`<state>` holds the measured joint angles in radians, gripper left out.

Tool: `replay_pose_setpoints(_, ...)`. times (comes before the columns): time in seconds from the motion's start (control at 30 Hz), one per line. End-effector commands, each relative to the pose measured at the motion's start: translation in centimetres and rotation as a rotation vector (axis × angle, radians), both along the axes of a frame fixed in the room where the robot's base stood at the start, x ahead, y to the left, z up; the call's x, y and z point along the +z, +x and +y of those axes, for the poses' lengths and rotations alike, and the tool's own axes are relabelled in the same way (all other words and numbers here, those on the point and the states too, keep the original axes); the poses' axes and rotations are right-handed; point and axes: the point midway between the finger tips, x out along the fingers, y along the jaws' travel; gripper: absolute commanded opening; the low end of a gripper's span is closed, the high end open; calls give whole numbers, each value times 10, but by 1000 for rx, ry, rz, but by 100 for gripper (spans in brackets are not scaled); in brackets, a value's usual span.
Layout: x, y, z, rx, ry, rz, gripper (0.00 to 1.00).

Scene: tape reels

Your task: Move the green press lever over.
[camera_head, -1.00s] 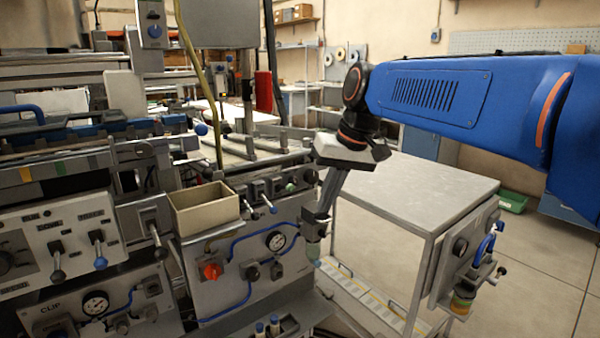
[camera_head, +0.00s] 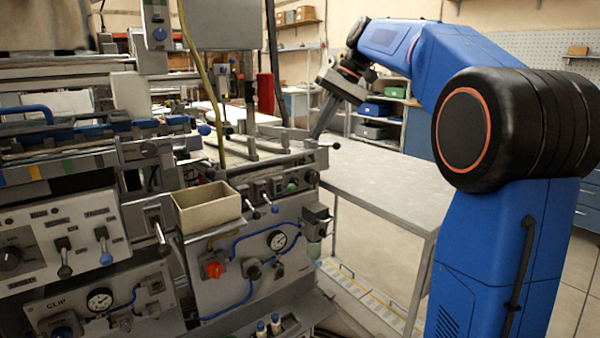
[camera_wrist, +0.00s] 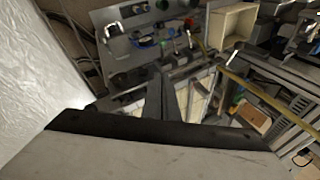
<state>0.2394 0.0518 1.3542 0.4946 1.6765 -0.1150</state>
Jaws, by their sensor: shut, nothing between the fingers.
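The grey press (camera_head: 262,238) stands left of my arm. A pale green knob (camera_head: 314,250) hangs under a small grey box at the right end of the press front. A round green piece (camera_head: 292,187) sits higher on the same front. A small green spot (camera_wrist: 165,43) shows in the wrist view; I cannot tell which green part is the lever's. My gripper (camera_head: 317,132) is above and behind the press's right end, apart from both green parts. Its fingers (camera_wrist: 166,102) are together and empty in the wrist view.
A bare metal table (camera_head: 385,185) stands right of the press. An open beige bin (camera_head: 207,212) and a red knob (camera_head: 214,270) are on the press front. A yellow hose (camera_head: 206,85) hangs over the press. A black ball knob (camera_head: 336,146) sticks out by its top right.

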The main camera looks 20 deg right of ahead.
Motion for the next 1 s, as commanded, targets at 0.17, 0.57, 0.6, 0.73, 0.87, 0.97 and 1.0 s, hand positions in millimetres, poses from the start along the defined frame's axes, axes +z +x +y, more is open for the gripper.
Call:
replay_pose_setpoints(0.17, 1, 4, -2, 3, 5, 2, 0)
replay_pose_setpoints(0.57, -4, 4, 2, 4, 5, 1, 0)
replay_pose_setpoints(0.6, -8, 5, 4, 3, 5, 2, 0)
replay_pose_setpoints(0.73, -24, 7, 12, 3, 5, 3, 0)
replay_pose_setpoints(0.87, -44, 10, 23, 5, 5, 3, 0)
replay_pose_setpoints(0.97, -59, 13, 31, 5, 6, 3, 0)
replay_pose_setpoints(1.0, -66, 14, 34, 4, 5, 2, 0)
